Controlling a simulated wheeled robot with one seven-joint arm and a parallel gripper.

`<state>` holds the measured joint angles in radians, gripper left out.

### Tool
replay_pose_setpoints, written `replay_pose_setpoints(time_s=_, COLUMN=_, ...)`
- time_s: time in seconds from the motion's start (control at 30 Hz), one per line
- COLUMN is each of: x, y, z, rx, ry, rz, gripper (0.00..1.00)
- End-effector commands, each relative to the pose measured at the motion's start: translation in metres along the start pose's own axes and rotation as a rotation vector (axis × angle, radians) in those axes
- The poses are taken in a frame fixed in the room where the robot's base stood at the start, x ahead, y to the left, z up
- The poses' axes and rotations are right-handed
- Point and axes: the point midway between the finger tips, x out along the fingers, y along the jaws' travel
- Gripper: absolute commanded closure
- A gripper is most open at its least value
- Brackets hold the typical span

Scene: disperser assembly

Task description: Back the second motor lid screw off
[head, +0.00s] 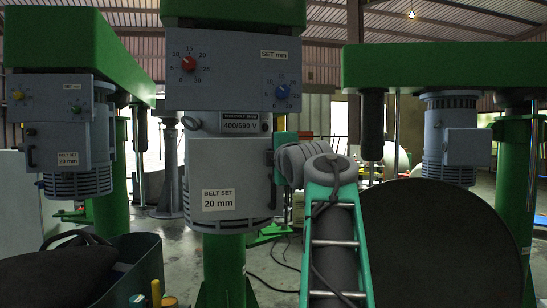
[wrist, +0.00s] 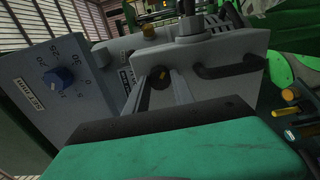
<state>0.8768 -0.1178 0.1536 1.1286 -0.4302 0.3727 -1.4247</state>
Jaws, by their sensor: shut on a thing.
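The motor housing (head: 229,160) of the middle machine carries a grey lid, which fills the middle of the wrist view (wrist: 215,78). A dark round screw (wrist: 159,76) with a yellow mark sits on the lid. My gripper (wrist: 160,85) has its two grey fingers closed on this screw, one on each side. I cannot tell how far the screw stands out of the lid. In the head view my arm hides the fingers and the screw.
A black handle (wrist: 232,67) stands out from the lid close to the fingers. The control box (head: 232,69) with red and blue knobs is above. A dark round disc (head: 440,245) fills the lower right. A bin (head: 140,270) stands at lower left.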

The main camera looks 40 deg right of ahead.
Motion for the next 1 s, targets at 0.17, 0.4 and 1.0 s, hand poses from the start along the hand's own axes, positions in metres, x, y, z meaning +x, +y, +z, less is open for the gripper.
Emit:
replay_pose_setpoints(time_s=0.17, x=0.000, y=0.000, z=0.000, rx=0.001, ry=0.000, rz=-0.001, gripper=1.00)
replay_pose_setpoints(time_s=0.4, x=0.000, y=0.000, z=0.000, rx=0.001, ry=0.000, rz=-0.001, gripper=0.59)
replay_pose_setpoints(time_s=1.0, x=-0.034, y=-0.001, z=0.001, rx=0.000, ry=-0.004, rz=0.002, gripper=0.49)
